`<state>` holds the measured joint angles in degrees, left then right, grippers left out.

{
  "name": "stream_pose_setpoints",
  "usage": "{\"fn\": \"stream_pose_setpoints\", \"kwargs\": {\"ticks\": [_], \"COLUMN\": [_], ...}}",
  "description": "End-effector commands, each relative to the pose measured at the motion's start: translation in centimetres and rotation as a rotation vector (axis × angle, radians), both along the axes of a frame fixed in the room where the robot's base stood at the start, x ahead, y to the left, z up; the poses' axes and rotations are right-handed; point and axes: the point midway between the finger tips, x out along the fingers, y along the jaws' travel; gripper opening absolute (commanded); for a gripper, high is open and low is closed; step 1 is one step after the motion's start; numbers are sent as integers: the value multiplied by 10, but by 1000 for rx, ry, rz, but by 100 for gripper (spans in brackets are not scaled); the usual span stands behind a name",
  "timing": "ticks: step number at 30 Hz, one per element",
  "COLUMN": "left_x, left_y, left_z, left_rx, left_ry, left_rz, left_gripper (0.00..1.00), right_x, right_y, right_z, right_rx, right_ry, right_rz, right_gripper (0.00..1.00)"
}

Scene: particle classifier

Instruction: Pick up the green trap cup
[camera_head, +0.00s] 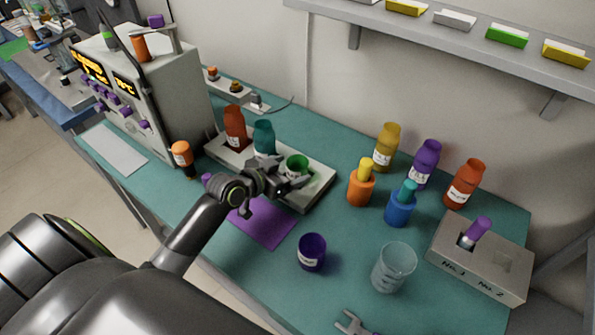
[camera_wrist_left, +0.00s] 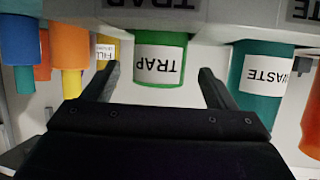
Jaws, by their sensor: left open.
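The green trap cup (camera_head: 297,166) stands in the right-hand place of a white holder tray (camera_head: 318,186). In the left wrist view the green cup (camera_wrist_left: 160,62) shows its "TRAP" label, upside down, between and beyond my fingertips. My left gripper (camera_head: 284,180) is open right beside the cup, on its near side. The left wrist view also shows the left gripper (camera_wrist_left: 158,82) with its fingers apart, one on each side of the cup. I cannot tell whether a finger touches it.
A teal waste bottle (camera_head: 264,138) and a brown-red bottle (camera_head: 235,128) stand in the tray left of the cup. A purple mat (camera_head: 262,222), a purple cup (camera_head: 312,252) and a glass beaker (camera_head: 393,267) lie nearer. Several coloured bottles stand to the right, by a grey block (camera_head: 478,258).

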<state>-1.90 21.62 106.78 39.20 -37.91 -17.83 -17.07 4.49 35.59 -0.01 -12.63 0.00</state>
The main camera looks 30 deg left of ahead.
Motion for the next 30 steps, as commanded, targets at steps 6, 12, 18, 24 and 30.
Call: {"fn": "stream_pose_setpoints", "kwargs": {"ticks": [6,12,18,24,30], "left_x": [23,42,46,45,45], "left_y": [-8,-14,-15,-15,-15], "left_z": [-4,-14,-17,-17,-17], "left_rx": [-5,-2,-1,-1,0], "left_ry": [-2,-1,-1,-1,-1], "left_rz": [1,1,0,0,0], "left_gripper": [79,79,79,70,44], "right_x": [0,0,-1,-2,-2], "right_y": [0,0,-1,-1,-2], "right_z": [8,10,10,10,10], "right_rx": [0,0,-1,-1,-2], "right_ry": [0,0,1,2,3], "right_rz": [0,0,0,0,1], "right_gripper": [36,36,36,36,36]}}
